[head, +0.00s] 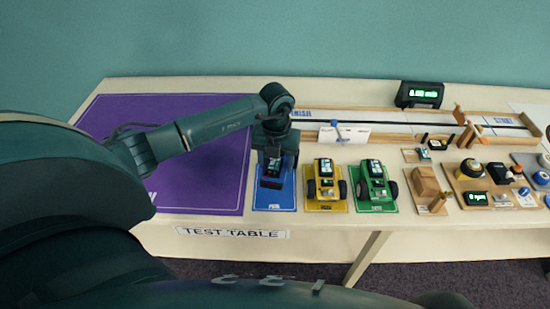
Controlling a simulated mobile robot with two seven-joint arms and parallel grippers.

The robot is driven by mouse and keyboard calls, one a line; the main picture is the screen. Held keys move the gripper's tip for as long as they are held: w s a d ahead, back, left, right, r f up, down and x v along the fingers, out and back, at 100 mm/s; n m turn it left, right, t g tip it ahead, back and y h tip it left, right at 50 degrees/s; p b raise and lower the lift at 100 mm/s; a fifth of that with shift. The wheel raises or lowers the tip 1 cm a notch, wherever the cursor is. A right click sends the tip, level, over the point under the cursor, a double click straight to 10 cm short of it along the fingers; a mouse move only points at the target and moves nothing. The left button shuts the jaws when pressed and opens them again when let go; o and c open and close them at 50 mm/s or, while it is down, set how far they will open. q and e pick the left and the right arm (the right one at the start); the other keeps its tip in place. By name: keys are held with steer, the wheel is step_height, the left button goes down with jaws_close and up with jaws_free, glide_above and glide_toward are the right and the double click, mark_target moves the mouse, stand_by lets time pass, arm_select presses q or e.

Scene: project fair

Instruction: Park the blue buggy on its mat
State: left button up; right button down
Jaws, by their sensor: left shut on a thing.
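The blue buggy (272,183) is at the blue mat (274,204), left of the yellow and green buggies. My left gripper (273,162) points straight down over it and is shut on it. The gripper and wrist hide much of the buggy's top and rear. The buggy is over the mat's area, with the mat's labelled front strip showing in front of it. I cannot tell whether its wheels touch the mat. My right gripper is not in view.
A yellow buggy (325,184) and a green buggy (373,183) stand on matching mats close on the right. A purple mat (200,180) lies bare on the left. Behind is a long track (385,127) with a display (419,94). Several small devices crowd the right side.

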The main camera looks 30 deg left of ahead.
arm_select(q)
steer(key=shift+w+a+r+n, duration=0.1)
steer(key=shift+w+a+n, duration=0.1)
steer(key=shift+n, duration=0.7)
steer(key=shift+f, duration=0.2)
steer(key=shift+f+b, duration=0.55)
steer(key=shift+b, duration=0.05)
steer(key=shift+f+b, duration=0.6)
steer(key=shift+f, duration=0.2)
steer(key=shift+f+b, duration=0.65)
steer(key=shift+f, duration=0.5)
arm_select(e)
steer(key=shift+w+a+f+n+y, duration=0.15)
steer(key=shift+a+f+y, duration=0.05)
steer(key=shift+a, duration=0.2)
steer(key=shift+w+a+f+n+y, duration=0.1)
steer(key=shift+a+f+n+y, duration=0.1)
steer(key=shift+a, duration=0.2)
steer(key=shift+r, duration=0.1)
